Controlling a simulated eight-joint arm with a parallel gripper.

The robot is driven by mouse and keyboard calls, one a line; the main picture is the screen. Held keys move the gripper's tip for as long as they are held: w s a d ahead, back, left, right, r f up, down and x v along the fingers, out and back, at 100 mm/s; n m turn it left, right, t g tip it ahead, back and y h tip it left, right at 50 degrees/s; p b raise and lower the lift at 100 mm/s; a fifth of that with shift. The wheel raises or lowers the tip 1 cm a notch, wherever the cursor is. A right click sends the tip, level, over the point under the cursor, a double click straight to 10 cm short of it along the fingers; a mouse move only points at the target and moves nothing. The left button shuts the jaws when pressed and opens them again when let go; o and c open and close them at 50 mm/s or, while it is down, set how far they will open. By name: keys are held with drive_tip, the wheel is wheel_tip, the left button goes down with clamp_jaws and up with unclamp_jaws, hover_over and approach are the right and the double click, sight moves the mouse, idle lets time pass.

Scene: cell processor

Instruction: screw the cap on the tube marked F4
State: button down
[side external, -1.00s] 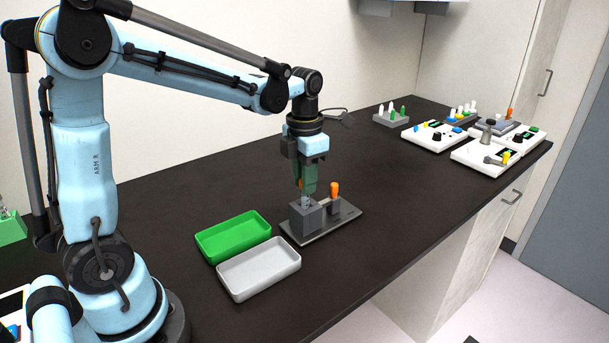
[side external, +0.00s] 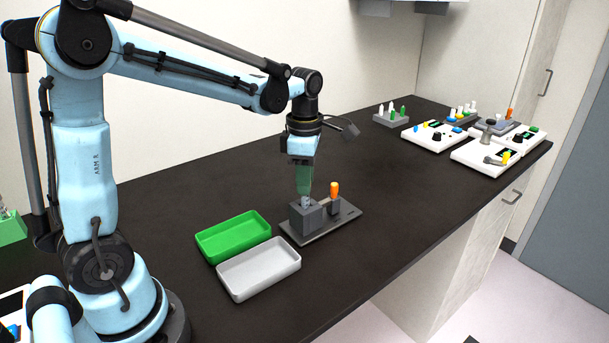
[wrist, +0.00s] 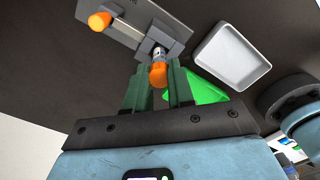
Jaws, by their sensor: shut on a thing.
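The tube (wrist: 158,54) stands upright in a grey block on a metal plate, with an orange cap (wrist: 159,75) at its top. In the side view, only a small part of the tube (side external: 305,202) shows above the block. My gripper (side external: 305,193) points straight down over the block, its green fingers shut on the cap and hiding it in that view. In the wrist view, the fingers of my gripper (wrist: 158,80) stand on both sides of the cap. I cannot read the mark on the tube, nor tell how far the cap is screwed on.
An orange-topped piece (side external: 334,190) stands on the same plate (side external: 350,212), close to the right of my gripper. A green tray (side external: 233,237) and a white tray (side external: 258,269) lie at the front left. Racks and white devices (side external: 433,135) stand far right. The middle counter is clear.

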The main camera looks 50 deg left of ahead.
drive_tip(key=m, duration=0.4)
drive_tip(key=m, duration=0.6)
idle(0.3)
drive_tip(key=m, duration=0.4)
drive_tip(key=c, duration=1.4)
unclamp_jaws()
drive_tip(key=shift+m, duration=0.5)
drive_tip(key=o, duration=0.5)
